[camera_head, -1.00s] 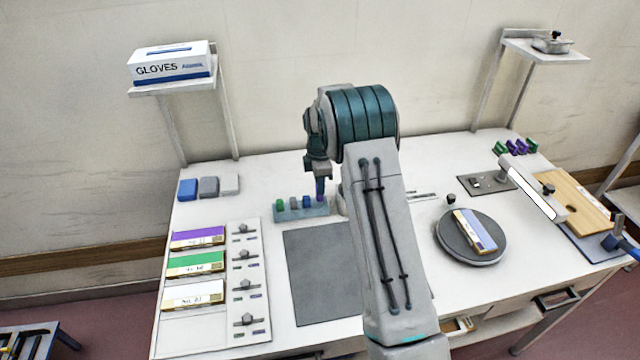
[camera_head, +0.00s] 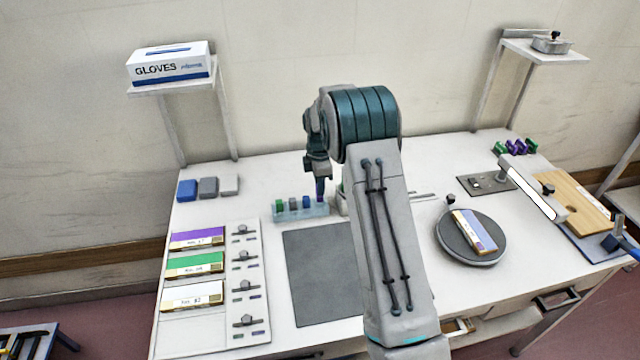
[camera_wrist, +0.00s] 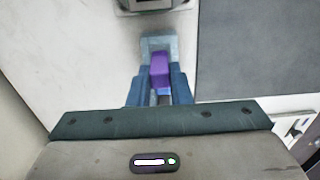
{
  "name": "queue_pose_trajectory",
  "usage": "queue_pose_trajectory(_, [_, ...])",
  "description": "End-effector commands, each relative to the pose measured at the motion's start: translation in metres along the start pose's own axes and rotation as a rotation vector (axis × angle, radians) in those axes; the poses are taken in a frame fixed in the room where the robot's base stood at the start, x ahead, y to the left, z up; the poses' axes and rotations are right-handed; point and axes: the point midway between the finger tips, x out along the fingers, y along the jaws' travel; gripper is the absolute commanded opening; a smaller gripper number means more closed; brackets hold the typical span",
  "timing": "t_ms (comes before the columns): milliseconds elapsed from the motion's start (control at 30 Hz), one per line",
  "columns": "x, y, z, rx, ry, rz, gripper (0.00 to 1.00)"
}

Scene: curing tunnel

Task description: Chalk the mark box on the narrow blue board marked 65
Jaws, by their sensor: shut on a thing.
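My gripper (camera_head: 320,190) points down at the right end of a pale blue chalk tray (camera_head: 290,214). Its blue fingers are shut on a purple chalk (camera_wrist: 160,70), seen between them in the wrist view. I cannot tell whether the chalk is clear of the tray. Green (camera_head: 280,204), grey (camera_head: 293,203) and blue (camera_head: 306,201) chalks stand in the tray. A narrow blue board (camera_head: 480,230) with a pale, gold-edged side lies on a dark round turntable (camera_head: 449,243) to the right. Its number and mark box are not readable.
Purple (camera_head: 197,237), green (camera_head: 195,261) and white (camera_head: 192,290) boards lie at left beside a panel of knobs (camera_head: 245,338). A dark mat (camera_head: 320,275) lies flat and empty in the middle. A white bar (camera_head: 530,189) on an arm stands right of the turntable.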

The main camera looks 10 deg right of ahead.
Motion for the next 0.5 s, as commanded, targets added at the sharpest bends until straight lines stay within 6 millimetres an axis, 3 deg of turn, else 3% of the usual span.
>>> queue_pose_trajectory(500, [0.0098, 0.0, -0.0003, 0.0, 0.0, 0.0, 0.0])
